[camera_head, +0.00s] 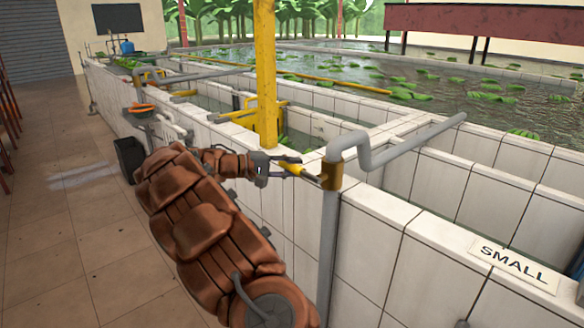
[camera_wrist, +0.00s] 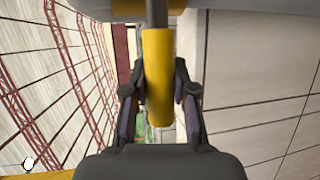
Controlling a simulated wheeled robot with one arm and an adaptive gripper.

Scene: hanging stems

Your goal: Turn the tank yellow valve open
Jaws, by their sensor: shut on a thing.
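The valve has a yellow handle (camera_head: 295,169) that sticks out to the left from a brass-coloured valve body (camera_head: 332,176) on a grey upright pipe (camera_head: 327,245). My gripper (camera_head: 285,166) is at this handle, with its fingers around it. In the wrist view the yellow handle (camera_wrist: 158,78) runs down the middle between the two fingers of my gripper (camera_wrist: 159,95). The fingers are closed in on the handle from both sides. The handle's grey stem shows at the top of the wrist view. The handle looks roughly level, tilted slightly down toward the valve body.
White tiled tank walls (camera_head: 380,235) stand right of and behind the valve. A sign reading SMALL (camera_head: 514,265) lies on the near wall. A yellow post (camera_head: 265,75) rises behind my gripper. A black bin (camera_head: 129,159) stands by the wall. Tiled floor at left is clear.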

